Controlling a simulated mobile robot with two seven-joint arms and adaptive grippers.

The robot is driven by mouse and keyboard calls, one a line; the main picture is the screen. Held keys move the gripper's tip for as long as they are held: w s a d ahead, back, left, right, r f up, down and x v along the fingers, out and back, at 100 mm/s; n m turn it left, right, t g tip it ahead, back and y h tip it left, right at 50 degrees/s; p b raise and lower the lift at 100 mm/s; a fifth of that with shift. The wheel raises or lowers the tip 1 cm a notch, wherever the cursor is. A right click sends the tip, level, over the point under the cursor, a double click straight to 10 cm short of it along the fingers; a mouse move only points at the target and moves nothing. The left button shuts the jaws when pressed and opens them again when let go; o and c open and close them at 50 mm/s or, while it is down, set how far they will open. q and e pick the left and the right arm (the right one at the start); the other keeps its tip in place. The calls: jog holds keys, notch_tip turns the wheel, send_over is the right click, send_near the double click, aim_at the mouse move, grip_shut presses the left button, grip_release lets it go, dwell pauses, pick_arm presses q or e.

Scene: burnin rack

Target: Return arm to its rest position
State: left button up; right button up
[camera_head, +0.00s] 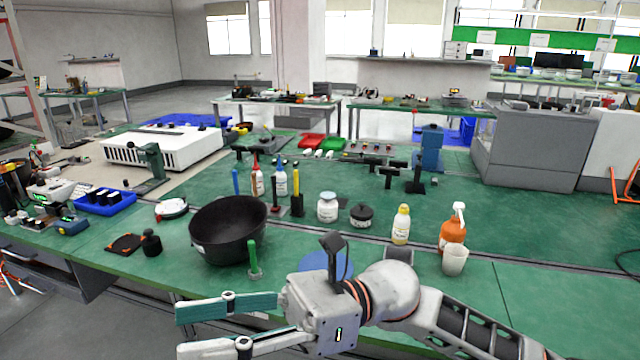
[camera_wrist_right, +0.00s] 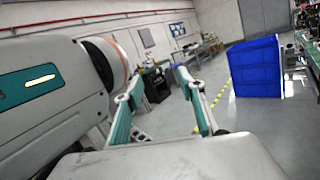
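My right arm comes in from the lower right in the head view. Its gripper (camera_head: 232,326) points left in front of the near table edge, with the two fingers apart and nothing between them. In the right wrist view the same gripper (camera_wrist_right: 161,105) shows two teal-lined fingers spread apart, with floor and distant benches between them. My left gripper is not in the head view.
A blue crate (camera_wrist_right: 255,68) stands at right in the wrist view. Open floor (camera_head: 50,325) lies lower left.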

jog(key=w+d+f+m+t+y, duration=0.1)
jog(key=w+d+m+t+y, duration=0.15)
jog(key=w+m+t, duration=0.5)
jog(key=w+d+m+t+y, duration=0.25)
jog(key=m+t, duration=0.25)
jog(key=m, duration=0.5)
jog(key=w+d+f+m+t+h+p, duration=0.1)
jog(key=w+d+f+m+t+h, duration=0.3)
jog(key=f+m+t, duration=0.4)
jog(key=w+d+f+m+t+h, duration=0.2)
jog(key=d+f+m+t+h, duration=0.3)
jog(key=m, duration=0.6)
jog(key=s+d+f+m+g+h, duration=0.1)
jog(key=d+f+m+h, duration=0.3)
jog(key=f, duration=0.4)
jog(key=s+d+f+m+g+h, duration=0.1)
jog(key=s+d+f+m+h, duration=0.15)
jog(key=d+f+m, duration=0.4)
jog(key=s+d+f+m+g+h, duration=0.2)
jog(key=s+d+f, duration=0.2)
jog(key=s+f, duration=0.3)
jog(key=s+d+f+m+g+h+p, duration=0.1)
jog(key=s+d+f+m+g+h, duration=0.2)
jog(key=s+f, duration=0.4)
notch_tip(320, 180, down, 5)
jog(key=shift+d+f+m, duration=0.15)
jog(key=shift+d+m, duration=0.15)
jog(key=shift+d, duration=0.25)
